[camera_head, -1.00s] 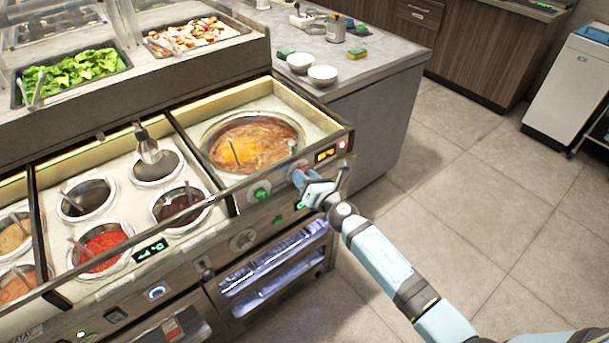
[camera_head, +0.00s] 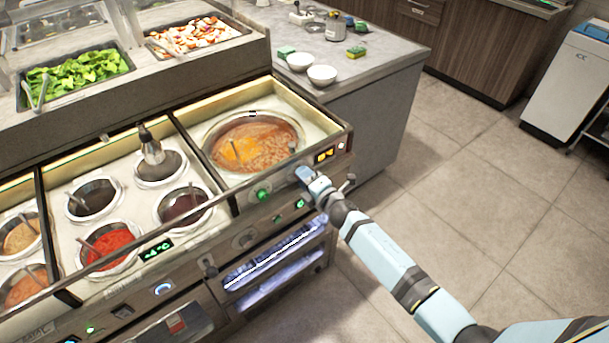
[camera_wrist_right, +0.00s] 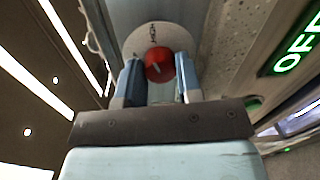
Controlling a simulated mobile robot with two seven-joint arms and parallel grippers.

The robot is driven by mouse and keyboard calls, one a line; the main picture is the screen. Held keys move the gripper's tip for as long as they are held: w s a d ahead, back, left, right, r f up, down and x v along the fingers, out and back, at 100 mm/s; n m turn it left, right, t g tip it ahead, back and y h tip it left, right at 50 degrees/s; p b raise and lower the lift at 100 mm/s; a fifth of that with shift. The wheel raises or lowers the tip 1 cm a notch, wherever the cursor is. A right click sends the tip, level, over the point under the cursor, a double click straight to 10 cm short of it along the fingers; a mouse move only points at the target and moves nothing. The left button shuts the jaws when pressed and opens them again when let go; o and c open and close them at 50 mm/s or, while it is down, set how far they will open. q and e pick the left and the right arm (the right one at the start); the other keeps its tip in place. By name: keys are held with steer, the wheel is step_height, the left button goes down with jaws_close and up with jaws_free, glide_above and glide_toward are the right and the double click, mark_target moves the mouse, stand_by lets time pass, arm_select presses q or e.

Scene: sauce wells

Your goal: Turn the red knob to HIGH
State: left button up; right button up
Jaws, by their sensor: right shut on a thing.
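The red knob (camera_wrist_right: 159,64) shows in the right wrist view, with a pale pointer mark on its face, in front of a round whitish plate (camera_wrist_right: 150,36). My right gripper (camera_wrist_right: 160,82) is shut on it, one blue-and-grey finger on each side. A green lit sign (camera_wrist_right: 298,46) reading "OFF" is at the right of that view. In the head view my right gripper (camera_head: 303,174) is at the front panel below the soup well (camera_head: 208,128) and hides the knob. The knob's exact setting cannot be read. My left gripper is not in view.
A green-lit control (camera_head: 263,194) sits on the panel left of my right gripper, and an amber display (camera_head: 325,155) to its right. Several sauce wells are at the left. White bowls (camera_head: 322,75) stand on the back counter. The floor (camera_head: 480,190) at the right is clear.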

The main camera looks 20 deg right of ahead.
steer(key=shift+m+p, duration=0.3)
steer(key=shift+m, duration=0.6)
steer(key=o, duration=0.9)
steer(key=shift+o, duration=0.2)
steer(key=v, duration=1.3)
steer(key=shift+s+d, duration=0.2)
steer(key=shift+s, duration=0.15)
steer(key=shift+r, duration=0.1)
